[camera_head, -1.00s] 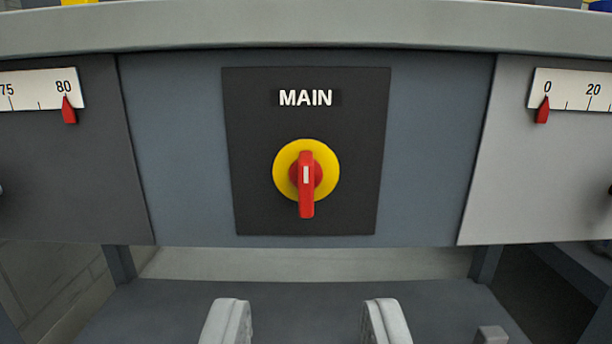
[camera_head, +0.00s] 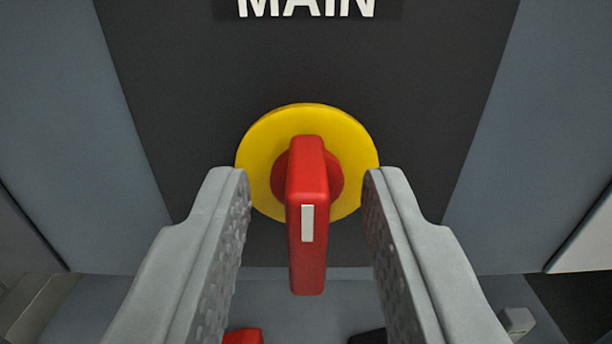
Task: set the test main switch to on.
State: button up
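The main switch is a red handle (camera_head: 307,262) on a round yellow plate (camera_head: 258,150), mounted on a dark panel (camera_head: 180,90) with white MAIN lettering (camera_head: 306,8) above it. The handle stands vertical, with a white mark on its front. My gripper (camera_head: 306,190) is open, with one grey finger on each side of the handle. Gaps show between both fingers and the handle. The fingertips overlap the edges of the yellow plate in the picture; I cannot tell whether they touch it.
Blue-grey panel areas (camera_head: 520,150) lie on both sides of the dark panel. Below the switch, a red object (camera_head: 243,336) and a dark object (camera_head: 368,336) show partly between the fingers. A small grey block (camera_head: 517,320) is at the lower right.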

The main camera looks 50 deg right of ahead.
jog(key=shift+c, duration=0.2)
grip_shut()
jog(key=shift+m, duration=0.3)
jog(key=m, duration=0.3)
jog(key=shift+s+d+m, duration=0.15)
jog(key=shift+m, duration=0.15)
jog(key=m, duration=0.9)
jog(key=shift+s+d+f, duration=0.2)
jog(key=shift+s+f, duration=0.05)
jog(key=shift+f, duration=0.15)
jog(key=shift+f+m, duration=0.15)
jog(key=shift+m, duration=0.95)
jog(key=shift+f+m, duration=0.1)
jog(key=shift+m, duration=1)
jog(key=shift+s, duration=0.1)
